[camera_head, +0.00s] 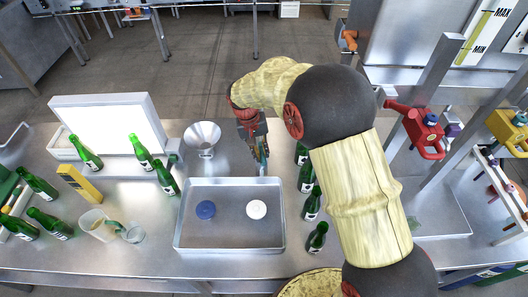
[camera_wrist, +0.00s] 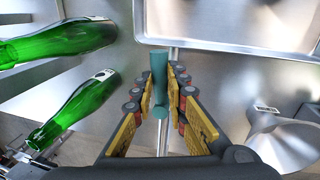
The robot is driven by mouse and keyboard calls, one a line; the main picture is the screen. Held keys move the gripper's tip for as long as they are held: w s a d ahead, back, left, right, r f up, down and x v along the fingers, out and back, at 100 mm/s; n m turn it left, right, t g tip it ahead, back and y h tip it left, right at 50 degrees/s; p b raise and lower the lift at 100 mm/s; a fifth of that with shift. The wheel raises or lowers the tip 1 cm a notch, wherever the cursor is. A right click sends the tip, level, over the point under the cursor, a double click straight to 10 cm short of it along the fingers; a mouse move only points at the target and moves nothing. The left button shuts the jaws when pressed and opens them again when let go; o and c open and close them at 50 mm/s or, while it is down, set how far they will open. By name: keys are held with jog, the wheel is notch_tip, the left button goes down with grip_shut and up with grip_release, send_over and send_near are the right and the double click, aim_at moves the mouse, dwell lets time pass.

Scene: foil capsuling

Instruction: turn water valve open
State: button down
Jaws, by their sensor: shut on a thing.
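A teal cylindrical handle (camera_wrist: 159,75), which I take to be the water valve's, stands between my fingers in the wrist view. My gripper (camera_wrist: 162,88) is shut on it, with the yellow-sided fingers on either side. A thin metal rod (camera_wrist: 163,136) runs below the handle, in line with it. In the head view my gripper (camera_head: 262,150) points down just behind the back edge of the metal tray (camera_head: 186,240). The handle is mostly hidden there by the fingers, so I cannot tell how far the valve is turned.
The tray holds a blue disc (camera_head: 205,209) and a white disc (camera_head: 256,209). A metal funnel (camera_head: 202,137) stands left of my gripper. Green bottles (camera_head: 317,238) stand to the right of the tray, and several more are at the left.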

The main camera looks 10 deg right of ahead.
jog(key=shift+w+a+m, duration=0.1)
jog(key=shift+a+m, duration=0.15)
jog(key=shift+m, duration=0.25)
jog(key=c, duration=1.8)
grip_release()
jog(key=shift+o, duration=0.2)
notch_tip(320, 180, up, 12)
jog(key=a, duration=0.2)
jog(key=shift+w+a, duration=0.2)
jog(key=shift+w, duration=0.05)
jog(key=shift+f, duration=0.15)
